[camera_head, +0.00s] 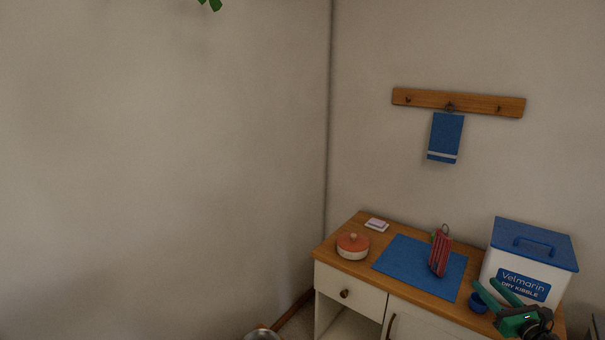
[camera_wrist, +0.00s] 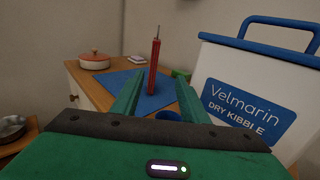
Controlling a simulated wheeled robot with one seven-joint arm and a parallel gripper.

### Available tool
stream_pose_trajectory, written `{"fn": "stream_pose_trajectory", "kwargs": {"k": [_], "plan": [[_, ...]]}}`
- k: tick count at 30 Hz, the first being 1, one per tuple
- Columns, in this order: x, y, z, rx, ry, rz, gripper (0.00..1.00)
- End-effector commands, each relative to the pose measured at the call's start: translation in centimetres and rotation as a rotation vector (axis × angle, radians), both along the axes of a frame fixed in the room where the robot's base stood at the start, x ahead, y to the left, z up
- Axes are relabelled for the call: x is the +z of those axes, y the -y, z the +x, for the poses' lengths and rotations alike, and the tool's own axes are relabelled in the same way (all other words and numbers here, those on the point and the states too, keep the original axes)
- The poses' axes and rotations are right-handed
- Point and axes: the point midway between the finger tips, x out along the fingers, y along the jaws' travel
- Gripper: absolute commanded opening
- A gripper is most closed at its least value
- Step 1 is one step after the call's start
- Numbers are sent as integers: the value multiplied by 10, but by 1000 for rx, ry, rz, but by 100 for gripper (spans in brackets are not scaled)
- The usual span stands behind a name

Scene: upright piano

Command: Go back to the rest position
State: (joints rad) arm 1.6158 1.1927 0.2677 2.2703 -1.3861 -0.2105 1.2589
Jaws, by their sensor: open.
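My gripper (camera_head: 496,292) is green and sits at the lower right of the head view, in front of the kibble box and beside a small blue cup. In the wrist view its two fingers (camera_wrist: 157,98) are spread apart with nothing held between them. Beyond the fingers, a red upright item (camera_head: 440,252) stands on the blue mat (camera_head: 398,256). It also shows in the wrist view (camera_wrist: 154,68), apart from the fingers.
A white kibble box (camera_head: 554,276) with a blue lid stands close to my gripper, at its right in the wrist view. The blue cup (camera_head: 477,304) is near the fingers. An orange-lidded pot (camera_head: 352,247) and a pink-and-white item (camera_head: 377,224) are at the cabinet's left. A blue towel (camera_head: 446,136) hangs above.

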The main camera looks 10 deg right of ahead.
Motion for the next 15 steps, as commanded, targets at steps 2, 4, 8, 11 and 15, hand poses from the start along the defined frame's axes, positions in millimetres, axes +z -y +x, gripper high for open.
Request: {"fn": "stream_pose_trajectory", "kwargs": {"k": [2,4,8,11,15], "plan": [[1,-14,9,48,-25,-44,40],[0,-27,17,91,-50,-80,40],[0,-52,28,175,-91,-157,40],[1,-69,31,241,-121,-221,40],[2,-97,35,352,-173,-327,40]]}}
